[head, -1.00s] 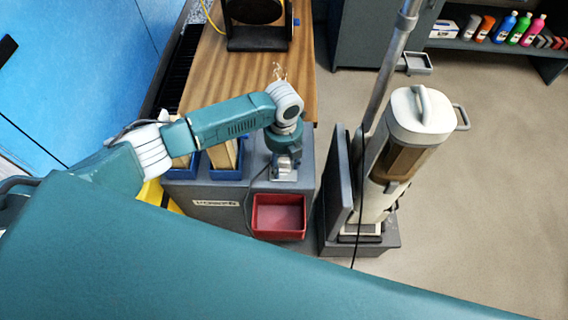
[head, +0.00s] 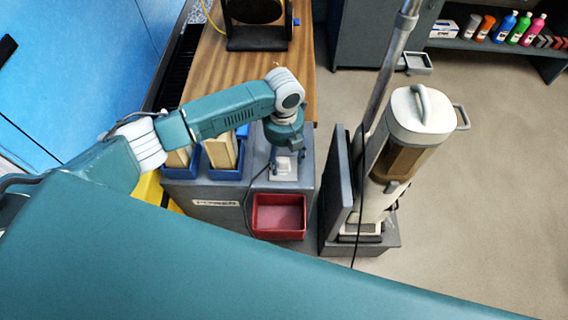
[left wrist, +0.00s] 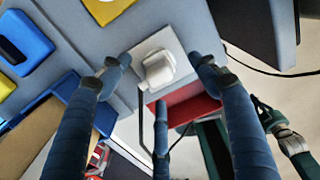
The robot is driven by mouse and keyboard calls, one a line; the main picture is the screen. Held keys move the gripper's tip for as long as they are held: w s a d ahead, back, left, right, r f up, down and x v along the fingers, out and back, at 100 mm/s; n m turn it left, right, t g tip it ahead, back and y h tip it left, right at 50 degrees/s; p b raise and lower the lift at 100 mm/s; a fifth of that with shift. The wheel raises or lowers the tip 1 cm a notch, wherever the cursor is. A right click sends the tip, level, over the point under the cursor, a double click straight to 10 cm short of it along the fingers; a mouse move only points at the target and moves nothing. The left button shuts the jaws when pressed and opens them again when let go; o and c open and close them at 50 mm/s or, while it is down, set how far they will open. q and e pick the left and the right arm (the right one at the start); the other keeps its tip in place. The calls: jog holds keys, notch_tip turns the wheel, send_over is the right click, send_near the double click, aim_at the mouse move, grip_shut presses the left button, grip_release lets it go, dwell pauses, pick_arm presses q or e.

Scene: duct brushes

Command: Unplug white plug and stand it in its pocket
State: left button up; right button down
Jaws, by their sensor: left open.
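The white plug (left wrist: 158,69) sits on a pale square plate (left wrist: 172,45) on top of the grey cabinet; the plate also shows in the head view (head: 284,178). My left gripper (left wrist: 160,75) is open, with blue-sleeved fingers on both sides of the plug and a third finger below it in the wrist view. I see gaps between the fingers and the plug. In the head view the left gripper (head: 287,160) hangs over the plate and hides the plug. A teal and dark gripper-like part, probably my right gripper (left wrist: 268,117), shows at the wrist view's right.
A red tray (head: 278,233) is at the cabinet's front, beside the plate. Blue holders (head: 224,174) with tan blocks stand to its left. A tall white upright machine (head: 418,115) and a dark panel (head: 338,180) stand close on the right. A thin dark cable runs near the plate.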

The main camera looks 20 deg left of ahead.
aim_at(283, 159)
pick_arm(q)
notch_tip(283, 159, up, 9)
jog(key=shift+f, duration=0.2)
